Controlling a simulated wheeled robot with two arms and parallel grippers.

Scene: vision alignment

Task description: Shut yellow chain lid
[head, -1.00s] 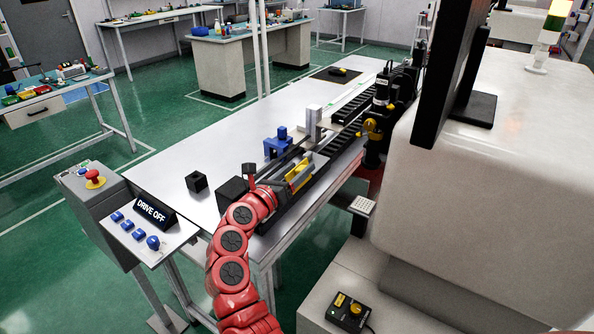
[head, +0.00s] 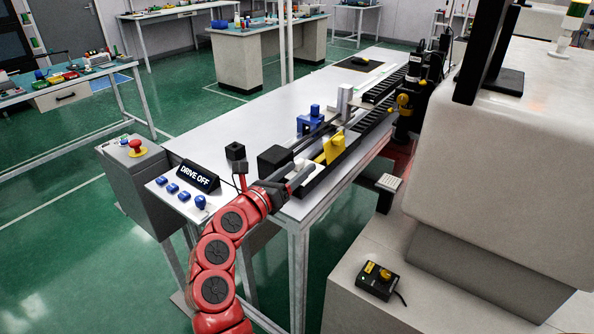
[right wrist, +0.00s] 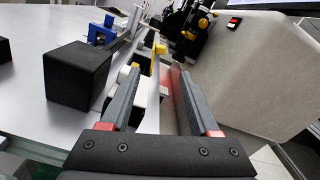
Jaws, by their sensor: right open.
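The yellow chain lid (head: 334,147) stands up from the black chain channel (head: 345,168) along the right edge of the long table. In the right wrist view the lid (right wrist: 155,58) shows as a narrow yellow strip, seen nearly edge-on. My right gripper (head: 306,174) is open, on the near side of the lid and apart from it. In the right wrist view its two long fingers (right wrist: 156,76) point along the channel, with the lid beyond the gap between their tips. Nothing is held. My left gripper is not in view.
A black block (right wrist: 78,75) stands left of my right gripper, and a blue fixture (head: 308,122) lies farther along. A large white machine housing (head: 500,140) rises on the right. A control box marked DRIVE OFF (head: 195,177) is at the left. The table's left side is clear.

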